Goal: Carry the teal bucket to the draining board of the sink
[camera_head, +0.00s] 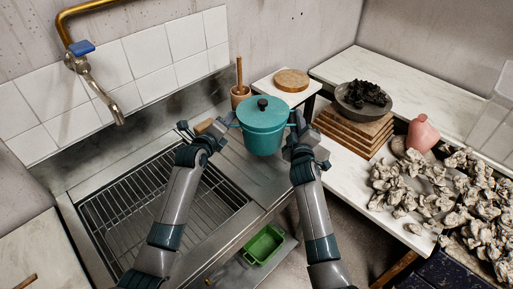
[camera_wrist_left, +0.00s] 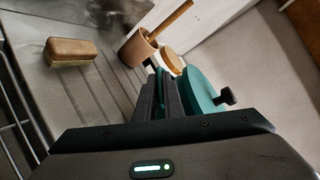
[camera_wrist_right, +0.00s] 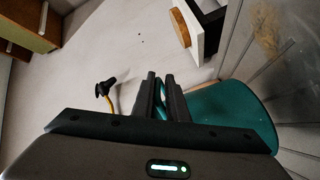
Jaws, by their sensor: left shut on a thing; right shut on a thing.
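The teal bucket (camera_head: 263,135), with a dark-knobbed lid, is between my two grippers near the right end of the ribbed steel draining board (camera_head: 237,172). My left gripper (camera_head: 229,124) is shut on the bucket's left side, at its handle. My right gripper (camera_head: 296,124) is shut on its right side. The bucket looks upright. It also shows beside the shut fingers in the left wrist view (camera_wrist_left: 200,97) and the right wrist view (camera_wrist_right: 235,108). Its underside is hidden, so I cannot tell whether it touches the board.
A brown brush (camera_wrist_left: 70,50) lies on the draining board, and a clay pot (camera_wrist_left: 138,48) with a wooden stick stands behind the bucket. The wire rack (camera_head: 165,215) is left. Stacked boards (camera_head: 350,133) bear a dark bowl to the right. A green tub (camera_head: 263,244) sits below.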

